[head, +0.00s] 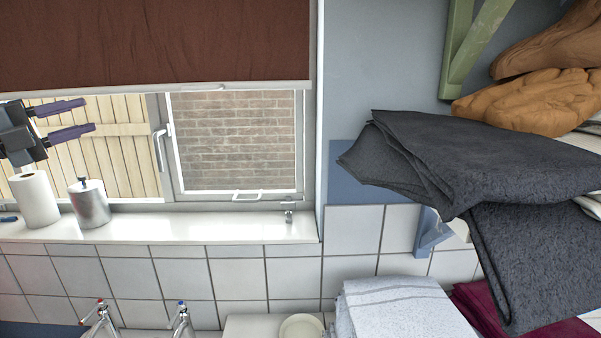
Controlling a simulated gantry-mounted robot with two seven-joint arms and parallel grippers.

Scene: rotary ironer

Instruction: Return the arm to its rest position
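My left gripper (89,115) is at the left edge of the head view, in front of the window. Its two dark purple fingers point right and stand apart, with nothing between them. It appears above the white paper roll and the metal canister in the picture. Little of the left arm shows behind the gripper. My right arm and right gripper are not in this view. No rotary ironer can be made out.
A windowsill (190,229) holds a white paper roll (37,198) and a metal canister (89,204). A brown blind (155,42) covers the window's top. Dark grey cloths (490,165) hang at right. Folded light towels (400,308) and two taps (181,318) are below.

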